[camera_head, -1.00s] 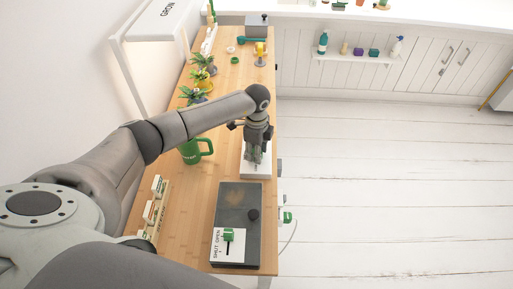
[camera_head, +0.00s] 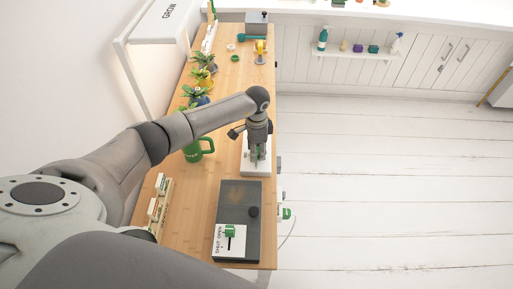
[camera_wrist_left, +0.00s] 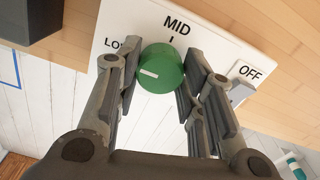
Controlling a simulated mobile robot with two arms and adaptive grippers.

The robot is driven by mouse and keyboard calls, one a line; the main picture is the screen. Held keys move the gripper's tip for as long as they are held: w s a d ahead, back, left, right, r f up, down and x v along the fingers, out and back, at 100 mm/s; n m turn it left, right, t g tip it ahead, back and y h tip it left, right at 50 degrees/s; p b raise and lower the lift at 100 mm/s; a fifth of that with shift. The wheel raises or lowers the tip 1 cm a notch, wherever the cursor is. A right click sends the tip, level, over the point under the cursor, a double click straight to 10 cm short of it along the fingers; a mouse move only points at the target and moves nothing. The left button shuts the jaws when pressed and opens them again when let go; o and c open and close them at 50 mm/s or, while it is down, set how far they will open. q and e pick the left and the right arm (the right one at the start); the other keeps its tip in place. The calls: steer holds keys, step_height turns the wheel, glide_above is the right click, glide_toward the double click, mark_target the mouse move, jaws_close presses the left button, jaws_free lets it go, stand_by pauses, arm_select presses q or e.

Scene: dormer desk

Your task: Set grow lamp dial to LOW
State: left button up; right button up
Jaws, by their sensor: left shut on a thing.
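The grow lamp dial (camera_wrist_left: 161,70) is a round green knob with a white mark on its left side in the left wrist view. It sits on a white control panel (camera_wrist_left: 208,34) labelled MID, OFF and a partly covered "LO". My left gripper (camera_wrist_left: 158,88) is shut on the dial, one finger on each side. In the head view my left gripper (camera_head: 257,152) points down over the white panel (camera_head: 249,171), and hides the dial. The white lamp (camera_head: 160,24) marked GROW stands at the left by the wall. My right gripper is not in view.
A dark box (camera_head: 238,208) with a SHUT/OPEN slider stands in front of the panel. A green mug (camera_head: 192,150) and potted plants (camera_head: 200,78) stand to the left on the wooden desk (camera_head: 200,212). The white floor at right is clear.

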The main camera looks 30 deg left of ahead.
arm_select(q)
steer(key=shift+w+r, duration=0.1)
steer(key=o, duration=1)
steer(key=shift+o, duration=0.2)
step_height(320, 180, up, 12)
stand_by(0.4)
